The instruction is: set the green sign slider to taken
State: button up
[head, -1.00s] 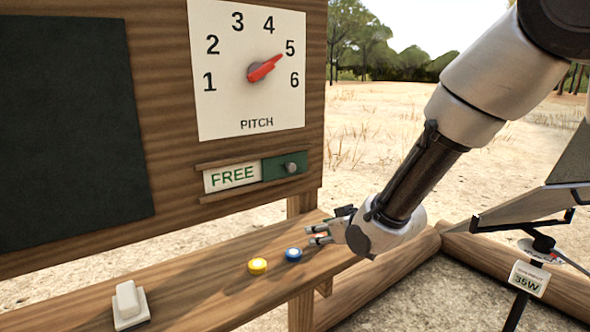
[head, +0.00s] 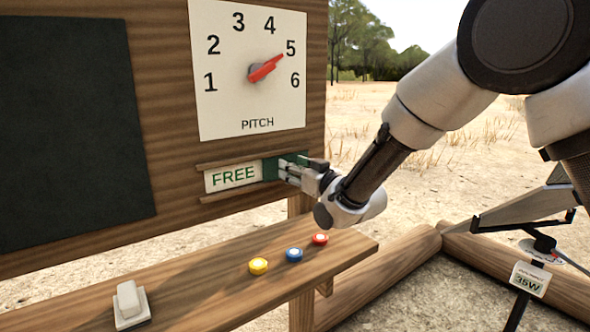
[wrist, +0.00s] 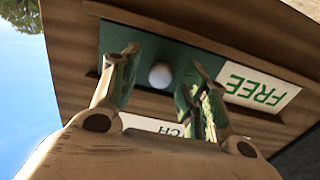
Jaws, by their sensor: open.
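The green sign slider (head: 270,168) sits in its wooden rails on the board, at the right end, with the white FREE label (head: 233,176) showing to its left. Its round knob (wrist: 160,75) shows in the wrist view, between my open fingers. My gripper (head: 286,170) is at the slider in the head view, its fingers hiding the knob there. In the wrist view my gripper (wrist: 165,72) has one finger on each side of the knob, and I cannot tell whether either touches it.
The pitch dial (head: 250,70) with a red pointer is above the slider. Below, a wooden shelf (head: 200,290) holds yellow (head: 258,266), blue (head: 294,255) and red (head: 320,239) buttons and a white block (head: 129,304). A dark panel (head: 70,130) is at left; a 35W sign (head: 530,279) stands at right.

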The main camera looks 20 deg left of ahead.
grip_shut()
jog(key=s+a, duration=0.3)
jog(key=s, duration=0.1)
jog(key=s+a, duration=0.3)
jog(key=s, duration=0.2)
jog(key=s+a, duration=0.3)
jog(key=s, duration=0.1)
jog(key=shift+s+a, duration=0.15)
jog(key=shift+a, duration=0.2)
grip_release()
jog(key=shift+s, duration=0.1)
jog(key=v, duration=1.2)
